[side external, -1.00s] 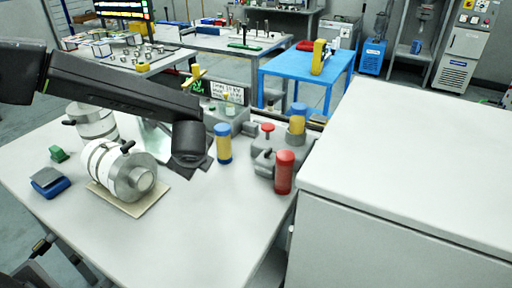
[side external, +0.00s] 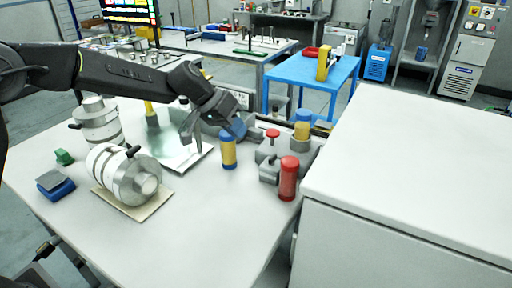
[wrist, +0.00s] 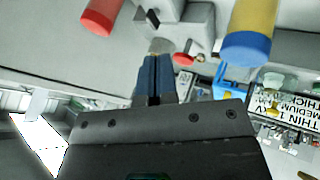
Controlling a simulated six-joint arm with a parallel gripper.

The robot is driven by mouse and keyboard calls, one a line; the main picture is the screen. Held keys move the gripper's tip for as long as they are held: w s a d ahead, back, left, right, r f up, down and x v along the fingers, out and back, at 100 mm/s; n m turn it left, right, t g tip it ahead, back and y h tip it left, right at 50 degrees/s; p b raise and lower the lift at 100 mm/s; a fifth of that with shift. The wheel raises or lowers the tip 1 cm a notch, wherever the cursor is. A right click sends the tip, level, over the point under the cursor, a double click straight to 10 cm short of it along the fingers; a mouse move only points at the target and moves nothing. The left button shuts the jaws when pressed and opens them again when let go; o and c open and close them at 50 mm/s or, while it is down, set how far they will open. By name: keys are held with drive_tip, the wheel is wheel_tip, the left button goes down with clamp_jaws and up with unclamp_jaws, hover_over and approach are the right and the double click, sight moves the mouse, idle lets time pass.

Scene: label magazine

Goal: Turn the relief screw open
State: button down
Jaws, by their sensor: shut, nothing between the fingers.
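A grey fixture block (side external: 268,150) stands near the right of the bench, with a small red-topped knob (side external: 272,133) on it. I cannot tell for certain which part is the relief screw. In the wrist view a grey block (wrist: 188,22) lies past my fingers, with a small red knob (wrist: 183,59) to their right. My gripper (side external: 239,129) is shut and empty, its blue fingers pointing toward the block, left of the red knob. In the wrist view the fingertips (wrist: 156,58) sit just below a short grey round part (wrist: 160,46); contact cannot be told.
A yellow cylinder with blue ends (side external: 229,152) stands close below my gripper. A red cylinder (side external: 288,178) stands at the fixture's front right, and a blue-topped yellow cylinder (side external: 302,128) behind. White-and-grey drums (side external: 112,172) are at left.

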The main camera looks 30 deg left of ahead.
sight(262, 168)
drive_tip(key=x, duration=1)
drive_tip(key=shift+s, duration=0.1)
drive_tip(key=shift+s+d+n+t+y, duration=0.2)
drive_tip(key=shift+n+t+y, duration=0.2)
drive_tip(key=shift+n, duration=0.4)
drive_tip(key=shift+s+d+n+t+y, duration=0.15)
drive_tip(key=shift+n+t+y, duration=0.2)
drive_tip(key=shift+n, duration=0.45)
drive_tip(key=shift+s+d+n+t+y, duration=0.1)
drive_tip(key=shift+s+n+t+y, duration=0.15)
drive_tip(key=shift+n+y, duration=0.4)
drive_tip(key=shift+s+d+h, duration=0.25)
drive_tip(key=shift+d+h, duration=0.05)
drive_tip(key=shift+d, duration=0.45)
drive_tip(key=shift+d+f, duration=0.1)
drive_tip(key=shift+d, duration=0.65)
idle(1.8)
drive_tip(key=shift+d, duration=0.1)
